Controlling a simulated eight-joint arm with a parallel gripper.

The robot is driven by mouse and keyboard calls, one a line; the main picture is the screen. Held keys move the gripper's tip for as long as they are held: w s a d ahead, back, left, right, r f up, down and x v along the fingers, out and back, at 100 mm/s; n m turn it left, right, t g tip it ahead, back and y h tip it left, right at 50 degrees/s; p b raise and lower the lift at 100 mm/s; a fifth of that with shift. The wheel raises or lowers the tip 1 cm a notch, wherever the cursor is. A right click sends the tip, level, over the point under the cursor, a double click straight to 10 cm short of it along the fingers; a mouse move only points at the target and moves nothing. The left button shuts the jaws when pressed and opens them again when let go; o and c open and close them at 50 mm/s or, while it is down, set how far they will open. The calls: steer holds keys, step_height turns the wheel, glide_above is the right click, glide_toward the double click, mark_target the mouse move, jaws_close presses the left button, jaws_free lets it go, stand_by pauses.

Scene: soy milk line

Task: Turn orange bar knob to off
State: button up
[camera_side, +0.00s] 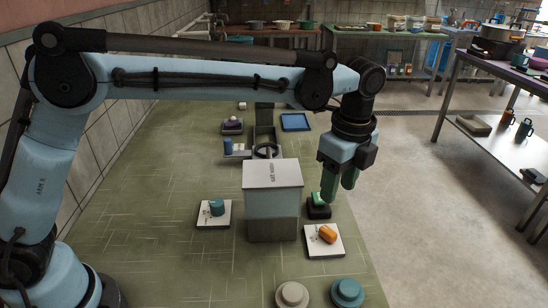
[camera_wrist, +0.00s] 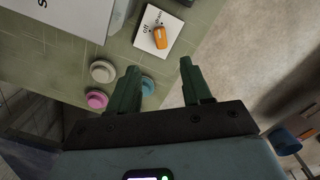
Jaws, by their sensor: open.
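An orange bar knob (camera_side: 327,234) sits on a white square plate (camera_side: 322,252) on the green bench, to the right of a white and grey box. In the wrist view the orange bar knob (camera_wrist: 160,38) lies ahead of the fingertips, on its white plate (camera_wrist: 148,44) with off and another small label. My gripper (camera_side: 339,192) is open and empty, with green fingers, above and behind the orange knob in the side view. Its fingers (camera_wrist: 160,68) are apart in the wrist view. They do not touch the knob. Which label the knob points to is hard to tell.
A white and grey box (camera_side: 272,195) stands left of the knob. A dark block with a green top (camera_side: 318,208) is close under my fingers. A teal knob (camera_side: 217,207) on a plate is further left. Cream (camera_side: 292,294) and blue (camera_side: 347,292) round buttons stand in front.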

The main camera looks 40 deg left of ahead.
mark_target(329, 231)
steer(key=d+f+y, duration=0.1)
steer(key=d+y, duration=0.3)
steer(key=d, duration=0.1)
steer(key=shift+t, duration=0.4)
steer(key=x, duration=1.2)
steer(key=shift+s+a, duration=0.15)
steer(key=shift+s, duration=0.25)
steer(key=shift+c, duration=0.3)
jaws_close()
